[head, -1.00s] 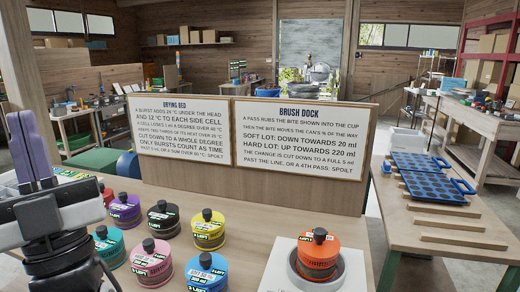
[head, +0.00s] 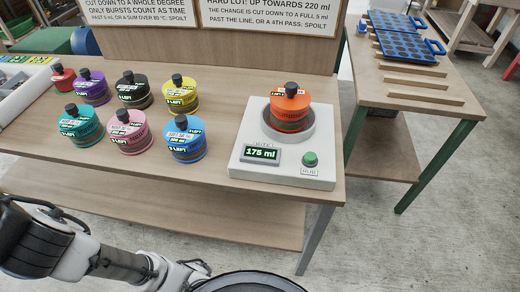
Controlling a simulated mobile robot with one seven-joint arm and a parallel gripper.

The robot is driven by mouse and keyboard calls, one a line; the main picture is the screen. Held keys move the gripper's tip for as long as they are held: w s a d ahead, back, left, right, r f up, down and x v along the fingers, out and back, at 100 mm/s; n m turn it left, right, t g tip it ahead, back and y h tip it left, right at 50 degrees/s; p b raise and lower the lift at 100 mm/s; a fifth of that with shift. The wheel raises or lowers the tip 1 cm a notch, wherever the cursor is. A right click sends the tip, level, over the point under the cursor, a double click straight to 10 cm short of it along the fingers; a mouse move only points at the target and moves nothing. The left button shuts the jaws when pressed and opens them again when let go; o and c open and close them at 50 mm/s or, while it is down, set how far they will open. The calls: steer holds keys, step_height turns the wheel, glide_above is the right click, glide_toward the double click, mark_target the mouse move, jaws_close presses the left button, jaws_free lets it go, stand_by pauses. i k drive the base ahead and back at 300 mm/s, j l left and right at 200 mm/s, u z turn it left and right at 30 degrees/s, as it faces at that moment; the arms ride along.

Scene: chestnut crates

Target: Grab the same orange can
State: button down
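The orange can (head: 289,108), with a black knob on its lid, sits upright in the round cup of the white brush dock (head: 243,158) at the right end of the table. The dock's display reads 175 ml, and a green button labelled RUB is beside it. A small label on the can is too small to read surely. My arm shows low at the left, below the table's front edge. My gripper itself is out of the picture.
Several other cans stand left of the dock, among them a blue can (head: 186,142), a yellow can (head: 180,97), a pink can (head: 130,134) and a teal can (head: 79,128). Signboards rise behind. A side table (head: 428,103) with blue trays (head: 405,45) stands right, across a gap.

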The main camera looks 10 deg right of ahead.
mark_target(290, 103)
steer(key=l+u, duration=0.15)
steer(key=l, duration=1.8)
steer(key=i, duration=0.45)
